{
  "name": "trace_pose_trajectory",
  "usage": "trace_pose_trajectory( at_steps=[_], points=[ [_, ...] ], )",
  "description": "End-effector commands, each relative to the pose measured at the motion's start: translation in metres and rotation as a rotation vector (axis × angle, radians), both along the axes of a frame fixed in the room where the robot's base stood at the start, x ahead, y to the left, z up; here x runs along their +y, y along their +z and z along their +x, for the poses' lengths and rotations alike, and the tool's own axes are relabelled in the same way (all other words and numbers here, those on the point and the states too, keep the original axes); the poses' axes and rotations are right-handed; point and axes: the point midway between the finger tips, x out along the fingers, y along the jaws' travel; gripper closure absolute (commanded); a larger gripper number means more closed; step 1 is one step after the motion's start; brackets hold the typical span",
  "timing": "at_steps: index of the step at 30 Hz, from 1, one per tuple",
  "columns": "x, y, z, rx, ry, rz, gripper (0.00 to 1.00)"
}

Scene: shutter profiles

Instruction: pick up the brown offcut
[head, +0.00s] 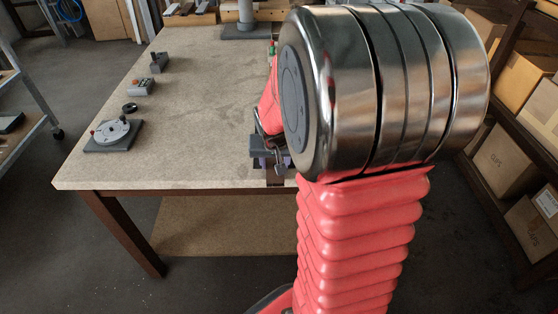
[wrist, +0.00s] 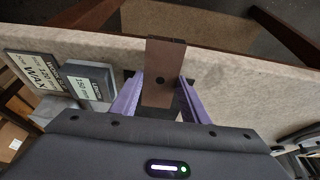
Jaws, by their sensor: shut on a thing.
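The brown offcut (wrist: 163,68) is a flat, dark brown piece with a small round hole, seen in the wrist view. My gripper (wrist: 160,92) has its two purple fingers on either side of it, shut on it. The offcut's far end sticks out past the fingertips, across the strip of table top. In the head view my gripper (head: 270,161) is at the table's near edge, partly hidden by my arm. A small brown part of the offcut (head: 275,176) shows below it. I cannot tell whether the offcut touches the table.
The beige table (head: 200,90) is mostly clear. A round dial device (head: 115,132), a black ring (head: 129,107) and small grey blocks stand on its left. Two labelled blocks, one marked WAX (wrist: 38,72), lie left of my gripper. Shelves with cardboard boxes (head: 505,158) stand at right.

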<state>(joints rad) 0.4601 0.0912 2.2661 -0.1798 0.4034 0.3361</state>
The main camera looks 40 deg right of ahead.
Motion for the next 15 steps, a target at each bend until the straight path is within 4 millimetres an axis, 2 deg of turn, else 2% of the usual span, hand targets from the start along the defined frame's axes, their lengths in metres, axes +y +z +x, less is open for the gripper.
trace_pose_trajectory(
  at_steps=[10,11,15],
  points=[
    [-0.0005,0.0002,-0.0015,0.000,-0.006,0.000,0.81],
    [-0.0006,0.0002,-0.0016,0.000,-0.008,0.000,0.58],
    [-0.0012,0.0001,-0.0019,0.000,-0.009,0.000,0.48]
  ],
)
